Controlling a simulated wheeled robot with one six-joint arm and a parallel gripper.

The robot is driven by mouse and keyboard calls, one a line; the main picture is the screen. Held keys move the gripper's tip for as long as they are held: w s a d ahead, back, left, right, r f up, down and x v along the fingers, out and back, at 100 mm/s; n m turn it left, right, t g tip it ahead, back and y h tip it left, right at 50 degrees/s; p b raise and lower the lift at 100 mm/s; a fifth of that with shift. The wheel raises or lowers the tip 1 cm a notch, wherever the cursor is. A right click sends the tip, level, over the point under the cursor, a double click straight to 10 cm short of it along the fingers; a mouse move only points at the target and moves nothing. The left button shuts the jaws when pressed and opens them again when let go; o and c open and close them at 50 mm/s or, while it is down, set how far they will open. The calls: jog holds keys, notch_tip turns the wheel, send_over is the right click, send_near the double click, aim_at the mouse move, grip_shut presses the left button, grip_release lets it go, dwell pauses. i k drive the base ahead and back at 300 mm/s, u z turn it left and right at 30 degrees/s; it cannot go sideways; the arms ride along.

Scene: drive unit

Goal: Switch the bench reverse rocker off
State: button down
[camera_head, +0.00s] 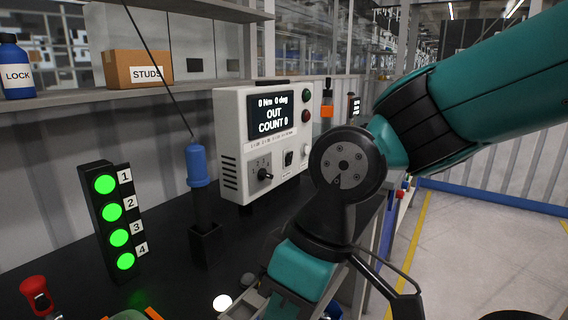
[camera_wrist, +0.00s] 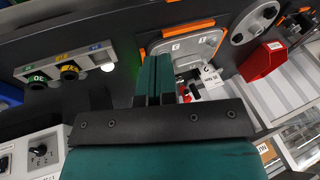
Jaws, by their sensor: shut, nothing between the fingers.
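I cannot tell which way the rocker is tipped. In the wrist view, part of a white box with a black dial (camera_wrist: 41,149) shows at the lower left. My gripper (camera_wrist: 155,78) is shut and empty in the wrist view, its fingers pointing toward an orange-edged grey plate (camera_wrist: 187,48). In the head view my fingertips are hidden.
A blue-handled tool (camera_head: 197,167) stands in a black holder left of the controller. A light stack (camera_head: 113,219) shows several green lamps. A red box (camera_wrist: 263,60) and grey wheel (camera_wrist: 255,22) lie right of my fingers. Open floor (camera_head: 470,235) is at the right.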

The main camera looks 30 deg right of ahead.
aim_at(289, 159)
jog(key=u, duration=0.05)
jog(key=k, duration=0.6)
jog(key=z, duration=0.65)
jog(key=i, duration=0.65)
jog(key=z, duration=0.55)
jog(key=i, duration=1)
jog(key=u, duration=0.3)
